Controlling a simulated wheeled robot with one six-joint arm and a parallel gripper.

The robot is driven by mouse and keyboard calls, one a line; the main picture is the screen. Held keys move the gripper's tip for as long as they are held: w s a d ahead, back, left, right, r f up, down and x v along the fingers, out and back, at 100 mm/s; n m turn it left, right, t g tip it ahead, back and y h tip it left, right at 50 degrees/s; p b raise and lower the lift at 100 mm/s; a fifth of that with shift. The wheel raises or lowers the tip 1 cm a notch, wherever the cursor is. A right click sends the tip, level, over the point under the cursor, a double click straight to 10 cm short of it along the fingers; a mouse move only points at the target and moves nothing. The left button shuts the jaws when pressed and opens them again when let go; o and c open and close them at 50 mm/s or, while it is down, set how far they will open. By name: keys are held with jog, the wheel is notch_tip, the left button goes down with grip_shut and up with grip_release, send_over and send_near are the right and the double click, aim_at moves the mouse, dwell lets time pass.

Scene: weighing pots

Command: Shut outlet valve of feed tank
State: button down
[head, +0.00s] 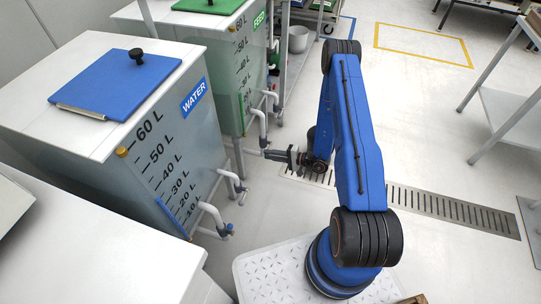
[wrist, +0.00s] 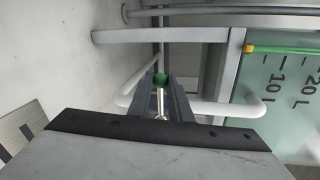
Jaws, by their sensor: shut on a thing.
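The feed tank (head: 226,62) stands behind the water tank in the head view, with a green lid and a "FEED" label. Its scale side (wrist: 285,85) shows at the right of the wrist view. My gripper (head: 270,154) reaches left to the white outlet pipe low at the tank's front. In the wrist view my gripper (wrist: 161,92) is shut on the outlet valve's handle, a pale lever with a green end (wrist: 159,79) between the fingers. The white pipe (wrist: 228,108) bends on both sides of the fingers. The valve's body is hidden behind my gripper.
The water tank (head: 165,140) with a blue lid stands nearer, its own pipes (head: 212,212) jutting toward my arm. A grey bucket (head: 298,39) stands at the back. A floor drain (head: 430,204) runs right, with open floor around it. A table (head: 515,110) stands at right.

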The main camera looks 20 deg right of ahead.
jog(key=shift+f, duration=0.1)
jog(key=c, duration=1.6)
grip_release()
jog(key=shift+c, duration=0.2)
jog(key=shift+d, duration=0.1)
jog(key=v, duration=1.7)
jog(key=shift+s, duration=0.2)
jog(key=shift+d, duration=0.1)
